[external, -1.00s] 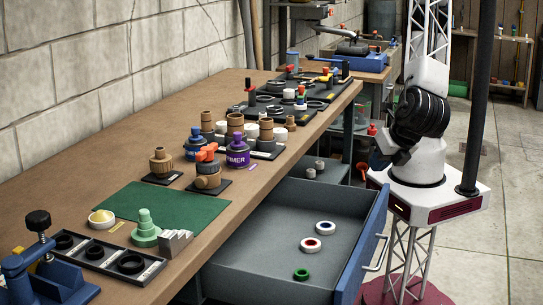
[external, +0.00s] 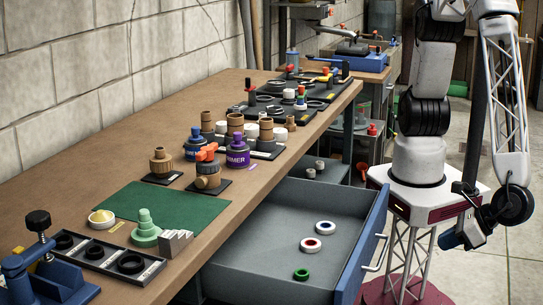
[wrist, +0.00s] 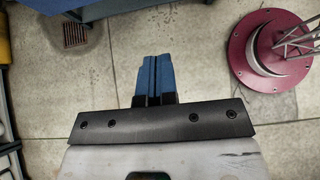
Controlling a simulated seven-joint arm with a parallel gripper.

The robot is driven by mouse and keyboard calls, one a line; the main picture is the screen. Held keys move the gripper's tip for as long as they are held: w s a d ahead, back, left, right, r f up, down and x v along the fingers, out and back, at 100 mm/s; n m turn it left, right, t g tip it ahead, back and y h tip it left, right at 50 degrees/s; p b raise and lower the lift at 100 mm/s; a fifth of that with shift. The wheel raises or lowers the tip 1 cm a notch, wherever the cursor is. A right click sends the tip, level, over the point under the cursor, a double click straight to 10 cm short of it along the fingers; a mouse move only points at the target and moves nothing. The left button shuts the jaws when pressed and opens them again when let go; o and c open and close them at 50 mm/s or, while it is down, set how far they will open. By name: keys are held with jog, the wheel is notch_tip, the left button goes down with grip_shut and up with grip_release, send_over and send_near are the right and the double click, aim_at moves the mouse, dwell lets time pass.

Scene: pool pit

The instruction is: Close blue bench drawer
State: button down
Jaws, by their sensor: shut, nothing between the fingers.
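The blue bench drawer (external: 366,249) is pulled well out from under the wooden workbench, in the external view. Its blue front has a pale bar handle (external: 376,254). Inside lie two white rings with coloured centres (external: 318,235) and a green ring (external: 301,274). In the wrist view my blue fingers (wrist: 151,78) are pressed together and empty. A blue edge (wrist: 85,8) at the top left there is too cut off to identify.
The workbench (external: 110,183) carries fittings, pots and trays along the left. My lattice stand and its round red base (wrist: 268,50) are on the right in the wrist view. Open concrete floor (wrist: 210,75) lies around my fingers.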

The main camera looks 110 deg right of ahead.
dwell(0.4)
jog(key=w+d+f, duration=0.5)
jog(key=w+d, duration=0.3)
jog(key=shift+d+f, duration=0.15)
jog(key=shift+f, duration=0.2)
dwell(0.4)
jog(key=shift+w+d, duration=0.15)
jog(key=shift+w, duration=0.05)
send_over(275, 251)
jog(key=shift+d, duration=0.15)
dwell(0.8)
jog(key=shift+r, duration=0.1)
dwell(0.4)
